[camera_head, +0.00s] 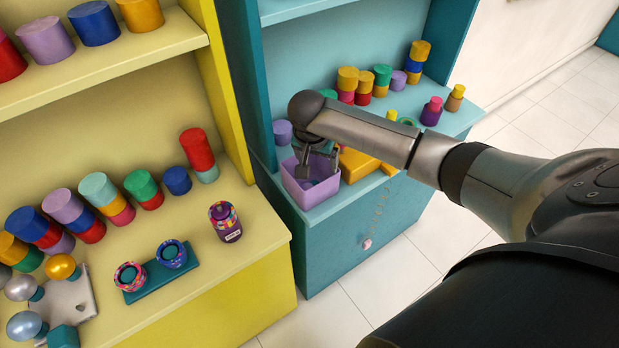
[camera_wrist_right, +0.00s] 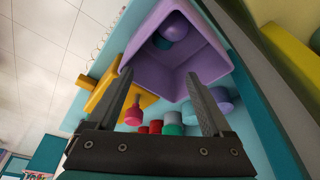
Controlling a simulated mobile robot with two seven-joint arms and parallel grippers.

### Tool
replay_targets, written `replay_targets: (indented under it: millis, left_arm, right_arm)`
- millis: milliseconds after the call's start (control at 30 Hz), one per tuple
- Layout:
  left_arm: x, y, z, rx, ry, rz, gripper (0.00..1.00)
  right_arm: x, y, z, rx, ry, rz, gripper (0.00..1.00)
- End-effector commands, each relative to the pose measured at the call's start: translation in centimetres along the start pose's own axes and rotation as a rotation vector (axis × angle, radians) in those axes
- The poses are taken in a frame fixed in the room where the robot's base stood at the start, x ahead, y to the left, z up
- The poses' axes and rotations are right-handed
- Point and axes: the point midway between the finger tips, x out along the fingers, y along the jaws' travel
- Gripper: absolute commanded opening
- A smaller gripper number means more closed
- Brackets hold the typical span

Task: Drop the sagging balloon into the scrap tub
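The purple open tub (camera_head: 318,197) stands at the front of the teal shelf; it also shows in the right wrist view (camera_wrist_right: 150,58). Inside it lie a round purple thing (camera_wrist_right: 174,27), which looks like a balloon, and a dark teal piece (camera_wrist_right: 160,42). My right gripper (camera_head: 319,170) is at the tub, fingers pointing down. In the right wrist view its fingers (camera_wrist_right: 160,74) are apart with nothing held between them; how deep they reach cannot be told. My left gripper is not in view.
Gold (camera_head: 60,266), silver (camera_head: 20,287) and blue (camera_head: 24,325) balloon-like balls stand on the yellow shelf (camera_head: 262,228). An orange block (camera_head: 357,164) sits beside the tub. Several coloured cylinders stand behind.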

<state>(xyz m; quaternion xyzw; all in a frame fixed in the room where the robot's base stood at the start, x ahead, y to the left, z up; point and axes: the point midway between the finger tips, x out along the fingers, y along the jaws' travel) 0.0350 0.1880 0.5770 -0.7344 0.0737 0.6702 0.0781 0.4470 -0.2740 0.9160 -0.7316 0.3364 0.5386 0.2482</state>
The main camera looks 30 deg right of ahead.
Motion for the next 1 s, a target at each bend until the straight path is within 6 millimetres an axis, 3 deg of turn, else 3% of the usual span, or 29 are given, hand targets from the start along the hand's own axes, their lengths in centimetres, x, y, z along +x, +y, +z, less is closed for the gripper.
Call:
replay_targets:
  millis: [233, 367, 467, 800, 1000]
  left_arm:
    - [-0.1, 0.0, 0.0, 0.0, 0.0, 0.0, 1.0]
    - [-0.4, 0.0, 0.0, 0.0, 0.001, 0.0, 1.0]
    - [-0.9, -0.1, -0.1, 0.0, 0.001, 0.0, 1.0]
    - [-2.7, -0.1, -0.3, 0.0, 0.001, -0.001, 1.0]
    - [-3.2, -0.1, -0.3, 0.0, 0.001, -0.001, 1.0]
  right_arm:
    - [-0.1, 0.0, 0.0, 0.0, -0.001, 0.001, 0.86]
    - [-1.2, 0.0, 0.0, -0.001, -0.001, -0.001, 0.86]
    - [-2.8, 0.0, 0.0, -0.002, 0.0, -0.001, 0.86]
    - [-10.9, -0.1, -0.1, -0.002, 0.001, -0.004, 0.86]
    - [-14.1, -0.1, 0.0, -0.001, -0.001, -0.002, 0.86]
